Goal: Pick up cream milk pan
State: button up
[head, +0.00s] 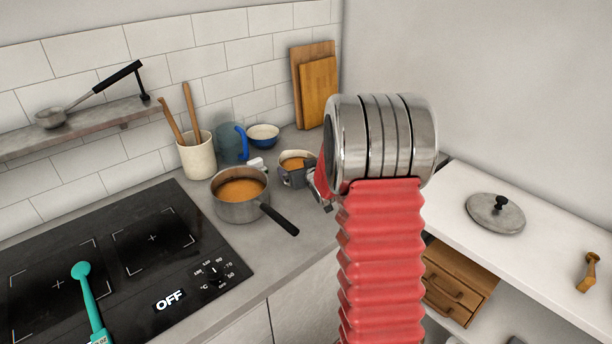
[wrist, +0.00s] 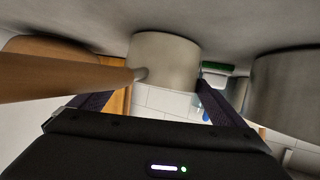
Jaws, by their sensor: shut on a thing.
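The cream milk pan (head: 296,161), with orange-brown contents, is at the back of the counter by the corner in the head view, partly hidden by my gripper (head: 298,178). In the wrist view the pan's cream wall (wrist: 165,62) is between the two dark fingers of my gripper (wrist: 158,88). A wooden handle (wrist: 70,78) reaches from the wall to the left. My gripper is shut on the pan. I cannot tell whether the pan's base touches the counter.
A steel saucepan (head: 240,207) with a black handle stands just left. The hob (head: 130,270) is at left, a lid (head: 495,213) at right.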

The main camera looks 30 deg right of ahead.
jog(key=c, duration=0.4)
jog(key=shift+r, duration=0.15)
jog(key=shift+c, duration=0.5)
jog(key=shift+r, duration=0.2)
notch_tip(320, 180, up, 10)
jog(key=shift+f, duration=0.25)
dwell(0.5)
dwell(0.7)
